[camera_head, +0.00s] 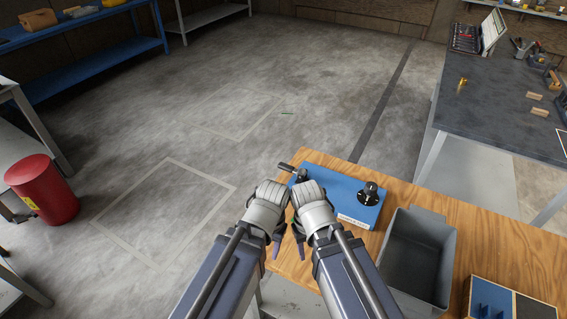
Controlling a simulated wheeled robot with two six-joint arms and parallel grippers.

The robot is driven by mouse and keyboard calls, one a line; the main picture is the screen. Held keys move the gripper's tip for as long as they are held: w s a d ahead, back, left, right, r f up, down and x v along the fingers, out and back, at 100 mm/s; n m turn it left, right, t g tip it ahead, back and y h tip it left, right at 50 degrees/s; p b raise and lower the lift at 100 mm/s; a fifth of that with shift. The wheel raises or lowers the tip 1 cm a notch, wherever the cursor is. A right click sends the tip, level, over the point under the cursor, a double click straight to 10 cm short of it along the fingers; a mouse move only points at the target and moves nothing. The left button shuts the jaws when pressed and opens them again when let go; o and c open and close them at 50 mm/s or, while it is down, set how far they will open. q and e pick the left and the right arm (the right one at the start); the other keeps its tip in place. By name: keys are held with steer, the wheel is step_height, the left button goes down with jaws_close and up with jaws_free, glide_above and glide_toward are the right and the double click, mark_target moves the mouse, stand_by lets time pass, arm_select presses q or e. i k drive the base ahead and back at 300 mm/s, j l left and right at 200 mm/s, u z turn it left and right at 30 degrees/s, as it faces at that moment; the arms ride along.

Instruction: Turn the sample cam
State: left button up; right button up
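A blue board (343,191) lies on the wooden table, with a white label on its front edge that is too small to read. A black knob or cam (371,194) stands on its right part, and a dark handle (288,167) sticks out past its left end. I cannot tell which of these is the sample cam. My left gripper (275,246) is at the table's left edge, left of the board. My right gripper (301,245) is close beside it, in front of the board's left part. The wrists hide most of the fingers and part of the board.
A grey open bin (418,254) stands on the wooden table (479,243) right of the board. A blue-lined compartment tray (512,299) is at the lower right. A dark workbench (504,97) stands behind to the right. A red drum (43,190) stands on the floor at left.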

mark_target(282, 165)
steer(key=i+j+z, duration=0.3)
steer(key=j, duration=0.6)
steer(key=i+j+z, duration=0.1)
steer(key=j+z, duration=0.25)
steer(key=j, duration=0.55)
steer(key=j+z, duration=0.3)
steer(key=j, duration=0.65)
